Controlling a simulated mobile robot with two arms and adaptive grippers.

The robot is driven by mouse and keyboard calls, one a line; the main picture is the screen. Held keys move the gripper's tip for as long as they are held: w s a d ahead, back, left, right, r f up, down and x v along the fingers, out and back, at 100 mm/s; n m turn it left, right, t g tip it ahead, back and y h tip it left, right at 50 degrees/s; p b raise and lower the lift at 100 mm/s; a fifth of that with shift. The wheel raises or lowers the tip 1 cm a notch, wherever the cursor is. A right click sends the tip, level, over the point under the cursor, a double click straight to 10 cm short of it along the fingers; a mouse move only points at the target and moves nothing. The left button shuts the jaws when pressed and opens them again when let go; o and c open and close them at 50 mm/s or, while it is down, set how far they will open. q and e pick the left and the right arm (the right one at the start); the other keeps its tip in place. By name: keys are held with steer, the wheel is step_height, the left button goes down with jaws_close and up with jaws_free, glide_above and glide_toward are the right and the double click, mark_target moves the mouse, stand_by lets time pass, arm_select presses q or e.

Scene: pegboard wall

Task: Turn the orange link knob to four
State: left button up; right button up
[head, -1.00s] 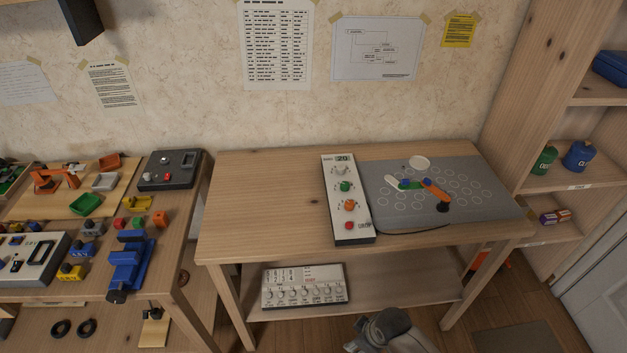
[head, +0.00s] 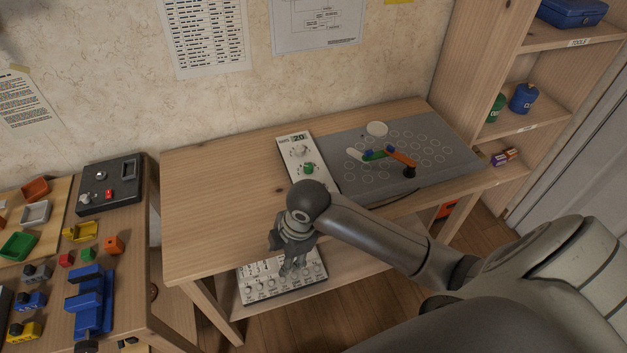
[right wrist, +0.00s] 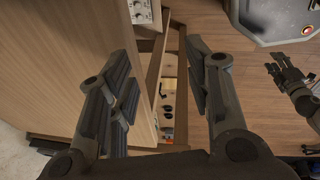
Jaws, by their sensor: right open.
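The white control box (head: 299,142) stands on the middle table, with a display that reads 20. Its pale top knob (head: 300,151) and green knob (head: 308,169) show in the head view. The orange knob is hidden behind my right arm. My right gripper (head: 287,268) points down at the table's front edge, in front of the box. In the right wrist view its fingers (right wrist: 157,52) are spread with nothing between them. What looks like my left gripper (right wrist: 283,74) shows at the right there, far from the box; its jaws are too small to judge.
A grey board (head: 435,140) with printed circles and a coloured link arm (head: 378,155) lies right of the box. A second white panel (head: 262,283) with several knobs sits on the lower shelf. The tabletop (head: 215,190) left of the box is clear.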

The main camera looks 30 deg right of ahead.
steer(key=w+d+r+n, duration=0.1)
steer(key=w+d, duration=0.1)
steer(key=w+d+r+n, duration=0.2)
steer(key=w+d+r+n+g+h, duration=0.1)
steer(key=w+d+n, duration=0.1)
steer(key=w, duration=0.1)
steer(key=shift+w+d+r, duration=0.1)
steer(key=shift+d+r, duration=0.15)
steer(key=shift+d, duration=0.1)
steer(key=w+d+r+n+g+h, duration=0.1)
steer(key=w+d+r+n, duration=0.35)
steer(key=d+r, duration=0.45)
steer(key=shift+m, duration=0.35)
steer(key=f, duration=1.1)
steer(key=shift+w+d+f+p, duration=0.1)
steer(key=shift+d+p, duration=0.15)
steer(key=shift+p, duration=0.15)
